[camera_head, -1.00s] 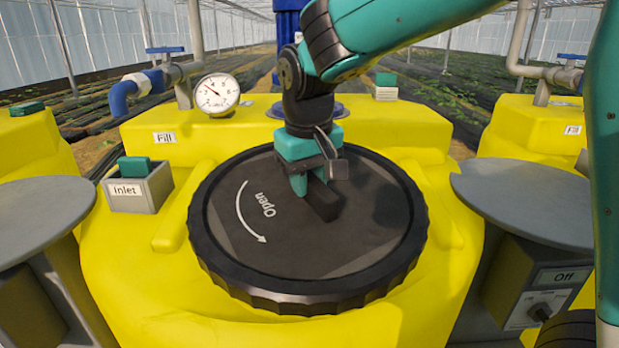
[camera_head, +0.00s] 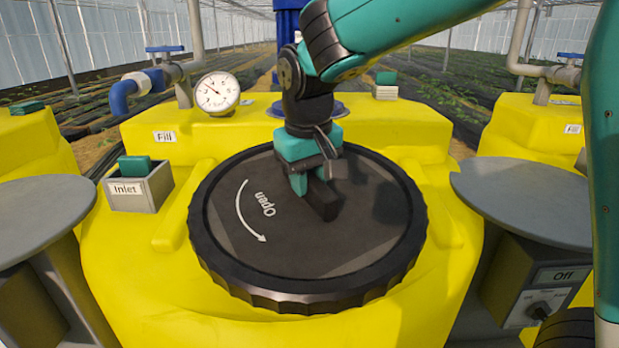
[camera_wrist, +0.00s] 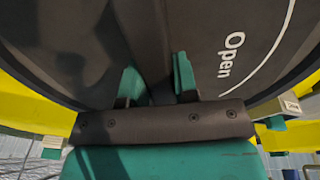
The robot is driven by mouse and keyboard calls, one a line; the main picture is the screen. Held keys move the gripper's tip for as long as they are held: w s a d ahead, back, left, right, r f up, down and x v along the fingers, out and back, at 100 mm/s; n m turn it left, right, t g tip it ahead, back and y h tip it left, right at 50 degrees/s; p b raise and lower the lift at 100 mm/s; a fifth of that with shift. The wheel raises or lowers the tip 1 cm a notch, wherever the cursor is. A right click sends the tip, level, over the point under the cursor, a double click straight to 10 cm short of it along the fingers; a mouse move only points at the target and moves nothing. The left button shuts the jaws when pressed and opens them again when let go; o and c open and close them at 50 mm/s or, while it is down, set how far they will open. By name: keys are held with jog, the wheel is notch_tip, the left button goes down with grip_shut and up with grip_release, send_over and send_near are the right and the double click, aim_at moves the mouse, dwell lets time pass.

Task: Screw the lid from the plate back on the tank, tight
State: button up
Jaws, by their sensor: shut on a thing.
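The lid (camera_head: 300,262) is a large black disc with a ribbed rim, a raised bar grip, the word "Open" and a curved white arrow. It lies over the top of the yellow tank (camera_head: 130,275) in the middle. My gripper (camera_head: 313,188) points down at the lid's centre and is shut on the bar. In the wrist view the teal fingers (camera_wrist: 160,82) stand on both sides of the bar of the lid (camera_wrist: 85,50). The opening and the thread under the lid are hidden.
Round grey plates stand empty at the left (camera_head: 45,215) and right (camera_head: 530,200). An Inlet box (camera_head: 138,190) with a green block sits at the tank's left. A pressure gauge (camera_head: 217,93) and blue-handled pipes stand behind. A switch box (camera_head: 540,290) marked "Off" is at the lower right.

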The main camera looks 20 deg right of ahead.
jog(key=shift+w+d+f+b, duration=0.1)
jog(key=shift+w+f+b, duration=0.1)
jog(key=shift+f+b, duration=0.6)
dwell(0.7)
jog(key=shift+f+p, duration=0.25)
jog(key=shift+p, duration=0.1)
dwell(0.4)
jog(key=o, duration=1.3)
jog(key=shift+f, duration=0.1)
grip_shut()
